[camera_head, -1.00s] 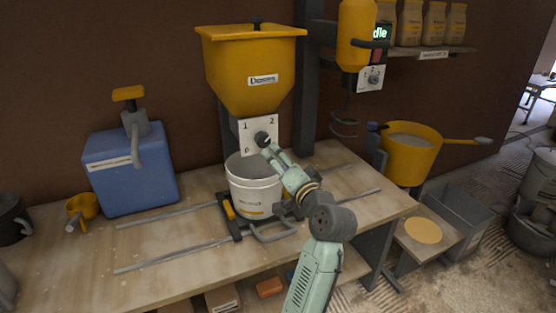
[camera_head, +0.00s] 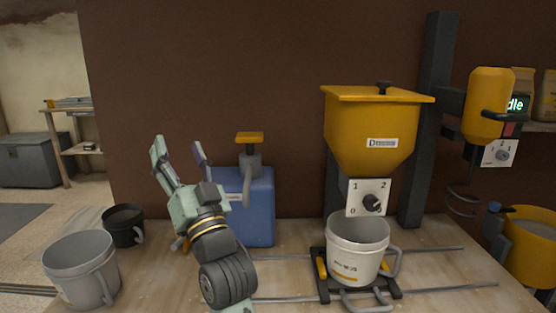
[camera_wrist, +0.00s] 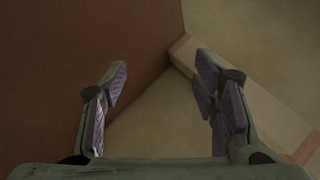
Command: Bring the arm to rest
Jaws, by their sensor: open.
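My gripper (camera_head: 180,163) is open and empty. In the head view it is raised in front of the brown wall, left of the blue container and above the bench. Its fingers point up and a little to the left. In the wrist view the two fingers (camera_wrist: 160,100) stand apart with nothing between them. My forearm hides part of the blue container and most of a small yellow item behind it.
A yellow hopper (camera_head: 371,130) with a dial stands above a white bucket (camera_head: 357,250) on the bench (camera_head: 300,285). The blue container (camera_head: 258,205) has a pump on top. A grey bucket (camera_head: 82,268) and a dark jug (camera_head: 124,226) stand at left. A yellow mixer (camera_head: 488,105) is at right.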

